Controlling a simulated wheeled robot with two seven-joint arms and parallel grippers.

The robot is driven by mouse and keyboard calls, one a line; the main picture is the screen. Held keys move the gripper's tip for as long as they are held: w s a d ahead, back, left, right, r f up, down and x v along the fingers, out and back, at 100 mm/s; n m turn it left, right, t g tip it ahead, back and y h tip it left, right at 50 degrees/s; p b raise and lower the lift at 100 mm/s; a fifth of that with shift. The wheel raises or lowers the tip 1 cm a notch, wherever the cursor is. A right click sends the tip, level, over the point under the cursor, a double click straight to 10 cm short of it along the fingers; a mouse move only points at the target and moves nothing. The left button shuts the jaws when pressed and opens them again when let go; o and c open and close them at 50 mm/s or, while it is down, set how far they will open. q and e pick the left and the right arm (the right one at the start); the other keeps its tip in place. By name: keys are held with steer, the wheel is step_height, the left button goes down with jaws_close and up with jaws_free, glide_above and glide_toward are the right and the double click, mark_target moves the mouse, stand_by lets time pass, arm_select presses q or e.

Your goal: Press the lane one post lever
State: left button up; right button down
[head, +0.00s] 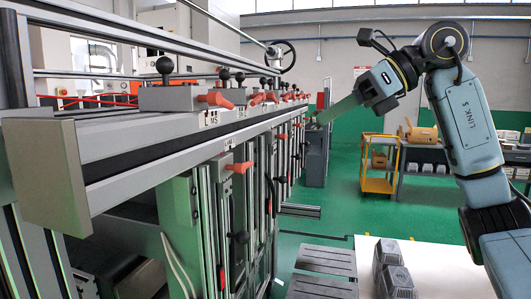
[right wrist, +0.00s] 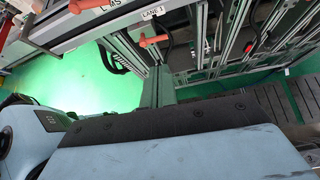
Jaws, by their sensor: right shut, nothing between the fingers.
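The lane one post lever (head: 240,167) is a small orange handle on an upright metal post, just under a small white label (head: 228,144). In the right wrist view the orange lever (right wrist: 153,41) shows below a label reading LANE 1 (right wrist: 152,12). My right gripper (head: 322,120) is shut and empty, its greenish fingers pointing down and left. In the head view it is to the right of the lever and higher in the picture, with a clear gap between them. My left gripper is not in view.
Other orange levers, such as one (head: 215,98) above the L MS label (head: 208,119), line the rail (head: 150,145). A yellow cart (head: 378,185) stands farther back. Green floor is open between.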

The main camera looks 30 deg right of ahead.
mark_target(251, 164)
steer(key=x, duration=1.4)
steer(key=shift+w+a, duration=0.1)
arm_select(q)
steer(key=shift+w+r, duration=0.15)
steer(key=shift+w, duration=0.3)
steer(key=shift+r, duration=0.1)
arm_select(e)
steer(key=shift+p, duration=0.35)
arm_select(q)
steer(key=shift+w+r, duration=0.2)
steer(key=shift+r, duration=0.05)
arm_select(e)
steer(key=shift+f+y, duration=0.1)
steer(key=shift+y, duration=0.2)
